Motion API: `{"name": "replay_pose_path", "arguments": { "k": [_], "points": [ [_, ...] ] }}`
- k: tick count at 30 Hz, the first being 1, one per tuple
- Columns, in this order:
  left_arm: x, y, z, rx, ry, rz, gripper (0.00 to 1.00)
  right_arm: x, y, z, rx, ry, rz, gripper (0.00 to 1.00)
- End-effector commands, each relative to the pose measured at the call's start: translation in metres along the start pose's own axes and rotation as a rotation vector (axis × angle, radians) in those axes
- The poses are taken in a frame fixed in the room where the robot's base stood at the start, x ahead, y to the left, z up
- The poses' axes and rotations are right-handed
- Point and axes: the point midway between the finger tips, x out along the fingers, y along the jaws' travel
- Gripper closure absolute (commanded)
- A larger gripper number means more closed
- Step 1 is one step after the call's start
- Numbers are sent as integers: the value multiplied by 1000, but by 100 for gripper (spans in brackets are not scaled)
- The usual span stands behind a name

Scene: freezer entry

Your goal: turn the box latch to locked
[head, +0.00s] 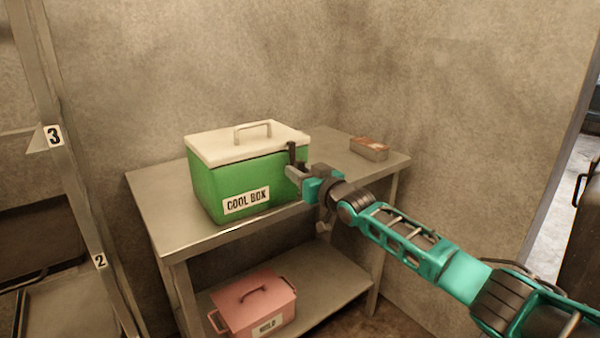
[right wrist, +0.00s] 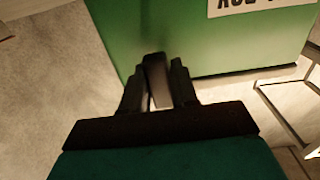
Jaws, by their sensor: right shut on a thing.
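The green cool box (head: 225,185) with its white lid (head: 222,146) shut stands on the metal table. My right gripper (head: 295,172) is at the box's right side. In the right wrist view, my right gripper (right wrist: 158,90) is shut on the latch (right wrist: 154,72), a short grey-brown lever between the two dark fingers, close to the green wall. In the head view the fingers partly hide the latch, and its exact angle and any lock marking cannot be made out. My left gripper is not in view.
A small tin (head: 369,148) lies at the table's right end. A pink box (head: 255,305) with a handle sits on the lower shelf. A metal rack (head: 75,190) stands at the left. The tabletop (head: 330,150) right of the box is mostly clear.

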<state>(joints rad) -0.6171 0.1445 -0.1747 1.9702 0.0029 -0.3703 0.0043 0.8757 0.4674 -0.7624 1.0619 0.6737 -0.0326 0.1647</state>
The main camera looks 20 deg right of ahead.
Motion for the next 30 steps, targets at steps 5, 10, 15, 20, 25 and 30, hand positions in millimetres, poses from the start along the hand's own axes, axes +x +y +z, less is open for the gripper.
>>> {"name": "replay_pose_path", "arguments": {
  "k": [5,10,15,20,25,30],
  "points": [
    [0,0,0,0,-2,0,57,0,0,1,13,-1,0,100],
    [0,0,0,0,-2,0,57,0,0,1,13,-1,0,100],
    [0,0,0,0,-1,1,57,0,0,1,13,-1,0,66],
    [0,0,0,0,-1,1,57,0,0,0,11,-1,0,51],
    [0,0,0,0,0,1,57,0,0,0,10,-1,0,51],
    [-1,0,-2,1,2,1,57,-4,0,1,11,-2,-1,51]
  ]
}}
